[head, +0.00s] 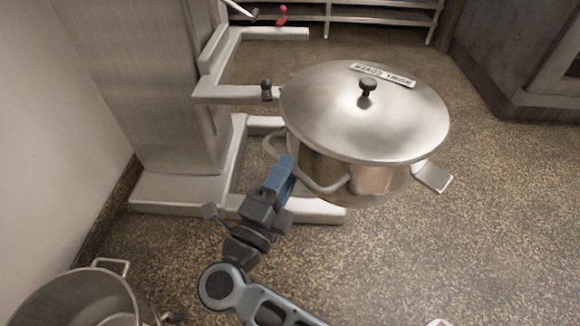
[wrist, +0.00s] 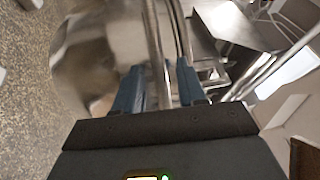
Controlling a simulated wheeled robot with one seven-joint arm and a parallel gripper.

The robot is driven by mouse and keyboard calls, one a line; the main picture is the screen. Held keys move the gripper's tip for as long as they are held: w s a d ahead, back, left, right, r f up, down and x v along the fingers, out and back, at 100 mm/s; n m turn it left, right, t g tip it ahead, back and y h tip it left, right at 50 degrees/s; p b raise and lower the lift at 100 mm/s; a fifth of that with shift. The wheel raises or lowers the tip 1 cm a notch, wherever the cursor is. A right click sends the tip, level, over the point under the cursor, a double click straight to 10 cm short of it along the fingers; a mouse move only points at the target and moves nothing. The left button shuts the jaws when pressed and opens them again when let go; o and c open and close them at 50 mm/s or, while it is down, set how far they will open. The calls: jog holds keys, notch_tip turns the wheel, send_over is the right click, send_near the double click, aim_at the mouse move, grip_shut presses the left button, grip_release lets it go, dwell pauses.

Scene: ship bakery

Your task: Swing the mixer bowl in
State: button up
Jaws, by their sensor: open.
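The steel mixer bowl (head: 322,172) hangs swung out to the right of the mixer column (head: 150,80). A domed steel lid (head: 330,110) with a black knob and a "BOWL COVER" label covers it. A bent bar handle (head: 325,188) runs along the bowl's near left side. My gripper (head: 287,163), with blue fingers, is at this handle. In the wrist view, the open fingers (wrist: 158,88) stand either side of a steel bar (wrist: 153,40), which looks like the handle; contact is unclear. The bowl's curved wall (wrist: 85,60) shows at left there.
Mixer arms (head: 235,95) reach from the column towards the bowl, with floor legs (head: 300,211) below. A steel pot (head: 75,300) stands at lower left.

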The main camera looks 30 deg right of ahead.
jog(key=shift+x, duration=1.2)
grip_shut()
